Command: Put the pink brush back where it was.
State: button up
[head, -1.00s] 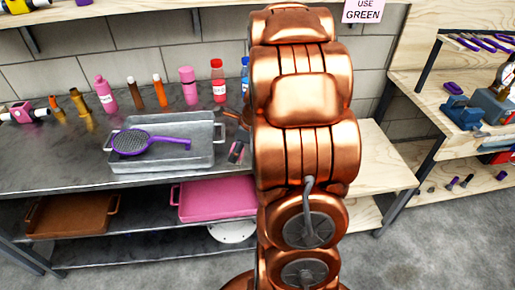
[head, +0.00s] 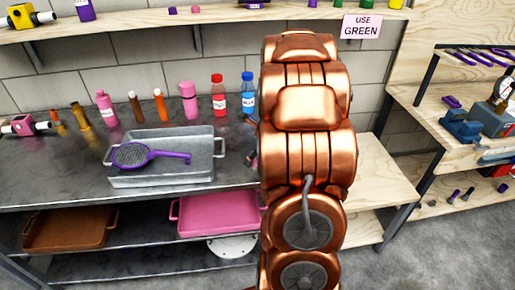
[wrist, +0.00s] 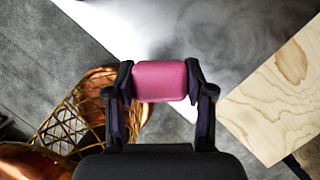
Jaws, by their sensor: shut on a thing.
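In the wrist view my gripper (wrist: 160,85) is shut on a pink block-shaped piece, which I take to be part of the pink brush (wrist: 160,80). Its two dark fingers press on the left and right sides of it. No bristles show, and the rest of the brush is hidden or out of view. Smooth grey metal and floor lie beyond it. In the head view my copper arm hides most of the gripper and I cannot make out the brush.
A metal tray (head: 205,172) with a purple strainer (head: 150,156) stands on the dark counter (head: 60,178). Several bottles line the back. A pink tray (head: 218,212) and a brown tray (head: 70,225) sit below. A wooden shelf (wrist: 285,90) lies right in the wrist view.

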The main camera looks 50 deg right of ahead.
jog(key=w+d, duration=0.1)
jog(key=d, duration=0.1)
jog(key=w+d+p, duration=0.1)
jog(key=w+d, duration=0.1)
jog(key=w+d+p, duration=0.1)
jog(key=w+d, duration=0.1)
jog(key=shift+d+f, duration=0.35)
jog(key=shift+d, duration=0.05)
jog(key=shift+f+p, duration=0.5)
jog(key=shift+f, duration=1.3)
jog(key=shift+f, duration=0.15)
jog(key=o, duration=1.2)
